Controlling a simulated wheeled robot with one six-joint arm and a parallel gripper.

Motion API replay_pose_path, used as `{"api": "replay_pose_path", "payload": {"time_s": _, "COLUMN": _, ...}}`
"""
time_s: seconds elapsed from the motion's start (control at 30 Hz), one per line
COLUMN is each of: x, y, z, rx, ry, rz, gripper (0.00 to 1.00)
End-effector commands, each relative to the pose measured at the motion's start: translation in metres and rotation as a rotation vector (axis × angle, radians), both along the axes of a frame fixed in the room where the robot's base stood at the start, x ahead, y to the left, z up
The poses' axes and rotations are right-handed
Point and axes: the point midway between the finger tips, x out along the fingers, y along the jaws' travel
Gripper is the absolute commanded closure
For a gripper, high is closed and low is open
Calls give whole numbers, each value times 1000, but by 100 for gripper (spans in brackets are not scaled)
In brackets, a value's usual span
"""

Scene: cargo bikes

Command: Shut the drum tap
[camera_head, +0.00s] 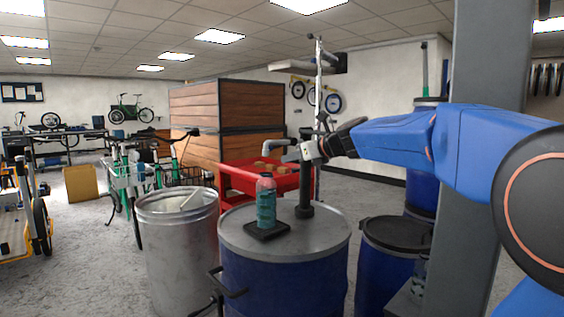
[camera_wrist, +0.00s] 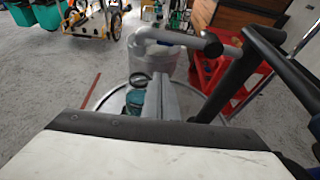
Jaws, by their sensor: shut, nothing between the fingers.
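A blue drum (camera_head: 283,275) with a grey metal lid stands in front of me. A black upright pipe (camera_head: 305,195) rises from the lid, with a grey bent spout (camera_head: 281,144) at its top pointing left. In the wrist view the spout (camera_wrist: 180,36) shows beyond my fingers, with black bars (camera_wrist: 242,72) to its right; I cannot tell which part is the tap's lever. My gripper (camera_head: 311,151) is at the top of the pipe, partly covering it. Its fingers (camera_wrist: 159,98) are shut and empty; contact with the tap cannot be made out.
A teal bottle (camera_head: 266,203) stands on a black tray (camera_head: 267,231) on the lid. A metal bin (camera_head: 178,250) is left of the drum, a lidded blue barrel (camera_head: 385,270) right. A red cart (camera_head: 235,182) and wooden crates (camera_head: 225,105) stand behind.

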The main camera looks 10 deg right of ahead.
Motion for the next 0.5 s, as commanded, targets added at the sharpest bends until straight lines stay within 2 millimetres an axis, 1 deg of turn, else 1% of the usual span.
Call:
{"api": "replay_pose_path", "payload": {"time_s": 0.1, "x": -7, "y": -5, "z": 3, "rx": 0, "ry": 0, "rz": -1, "gripper": 100}}
{"api": "replay_pose_path", "payload": {"time_s": 0.2, "x": -10, "y": -6, "z": 4, "rx": -1, "ry": 1, "rz": -1, "gripper": 100}}
{"api": "replay_pose_path", "payload": {"time_s": 0.5, "x": -10, "y": -6, "z": 4, "rx": -1, "ry": 1, "rz": 0, "gripper": 100}}
